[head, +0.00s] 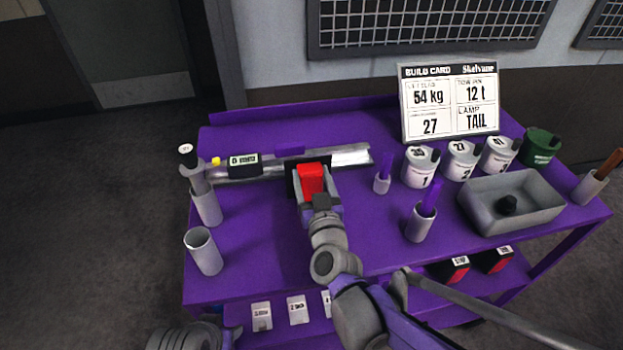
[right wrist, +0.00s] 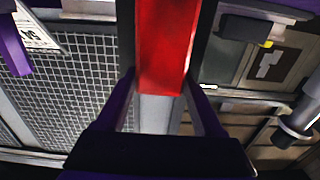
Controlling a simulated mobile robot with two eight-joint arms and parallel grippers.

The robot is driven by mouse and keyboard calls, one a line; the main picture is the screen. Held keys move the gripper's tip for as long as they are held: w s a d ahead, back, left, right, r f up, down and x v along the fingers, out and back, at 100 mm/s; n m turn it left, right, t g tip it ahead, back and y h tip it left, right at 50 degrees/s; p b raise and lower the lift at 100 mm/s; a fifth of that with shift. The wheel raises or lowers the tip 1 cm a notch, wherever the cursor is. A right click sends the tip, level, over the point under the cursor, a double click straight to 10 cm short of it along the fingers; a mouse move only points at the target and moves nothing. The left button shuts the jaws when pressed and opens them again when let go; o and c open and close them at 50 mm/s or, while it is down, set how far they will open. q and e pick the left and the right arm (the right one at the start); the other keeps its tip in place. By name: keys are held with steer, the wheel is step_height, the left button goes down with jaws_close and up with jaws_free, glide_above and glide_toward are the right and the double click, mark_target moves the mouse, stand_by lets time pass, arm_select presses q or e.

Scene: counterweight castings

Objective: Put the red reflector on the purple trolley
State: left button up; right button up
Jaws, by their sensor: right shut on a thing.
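The red reflector (head: 311,180) is a bright red block held between the fingers of my right gripper (head: 316,187). In the right wrist view the reflector (right wrist: 163,48) fills the space between the two fingers (right wrist: 165,95), which are shut on it. In the head view it is in front of a black plate on a silver rail; I cannot tell whether it touches them. The purple trolley (head: 265,245) spreads below and around the gripper. My left gripper is not in view.
The silver rail (head: 350,158) carries a black labelled box (head: 244,165). White numbered pots (head: 420,167), a green pot (head: 540,148) and a grey tray (head: 477,218) are at the right. Grey cups (head: 203,252) stand at the left. A build card (head: 448,102) stands behind.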

steer(key=shift+f, duration=0.15)
steer(key=o, duration=1.6)
steer(key=shift+c, duration=0.2)
steer(key=shift+r, duration=0.3)
steer(key=s+d, duration=0.2)
steer(key=s, duration=0.9)
steer(key=shift+s+d+f+p, duration=0.15)
steer(key=shift+s+d+p, duration=0.05)
steer(key=shift+s+p, duration=0.2)
